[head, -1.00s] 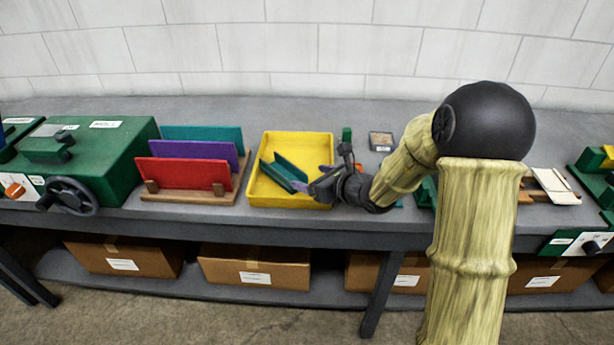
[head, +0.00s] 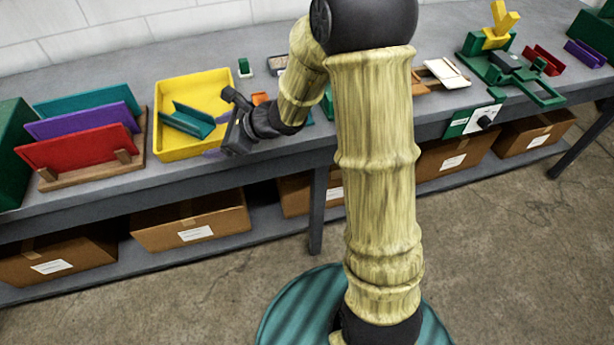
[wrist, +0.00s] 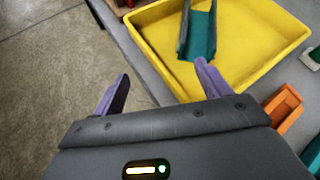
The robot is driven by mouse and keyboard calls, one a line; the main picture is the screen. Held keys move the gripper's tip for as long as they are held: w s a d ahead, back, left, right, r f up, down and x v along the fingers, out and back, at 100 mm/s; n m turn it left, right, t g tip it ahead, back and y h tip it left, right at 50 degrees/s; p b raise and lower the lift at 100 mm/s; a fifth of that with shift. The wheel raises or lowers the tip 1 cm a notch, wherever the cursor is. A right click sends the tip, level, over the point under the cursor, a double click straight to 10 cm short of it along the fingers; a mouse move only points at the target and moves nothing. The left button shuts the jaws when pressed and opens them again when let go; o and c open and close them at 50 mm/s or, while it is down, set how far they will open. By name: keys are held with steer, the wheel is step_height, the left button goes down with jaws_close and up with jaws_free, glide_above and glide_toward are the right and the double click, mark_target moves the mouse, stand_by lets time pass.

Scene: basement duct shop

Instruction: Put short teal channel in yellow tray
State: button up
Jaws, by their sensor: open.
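The short teal channel (head: 188,120) lies inside the yellow tray (head: 162,86), resting on its floor. In the wrist view the teal channel (wrist: 201,36) sits in the tray (wrist: 158,67) near its front edge, with its open side up. My gripper (head: 232,122) is at the tray's right front corner. In the wrist view my gripper (wrist: 163,86) is open with purple fingers spread and nothing between them. One finger is over the tray's edge, close to the channel's near end. I cannot tell whether it touches the channel.
A wooden rack (head: 92,173) with red, purple and teal sheets stands left of the tray. An orange piece (wrist: 284,108) lies right of the tray. A green press (head: 510,70) stands farther right. Cardboard boxes (head: 190,219) sit on the lower shelf.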

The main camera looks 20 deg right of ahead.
steer(key=s+d+f+n+g+h, duration=0.1)
steer(key=s+d+n+g+h, duration=0.1)
steer(key=s+n, duration=0.35)
steer(key=s+d+f+n+g+h, duration=0.1)
steer(key=s+d+n+g, duration=0.1)
steer(key=s+n+g, duration=0.3)
steer(key=s+d+n+t+h, duration=0.2)
steer(key=s+d+n+h, duration=0.4)
steer(key=d+n, duration=0.6)
steer(key=shift+s+r+t+h, duration=0.15)
steer(key=shift+s+t+h, duration=0.15)
steer(key=shift+s, duration=0.9)
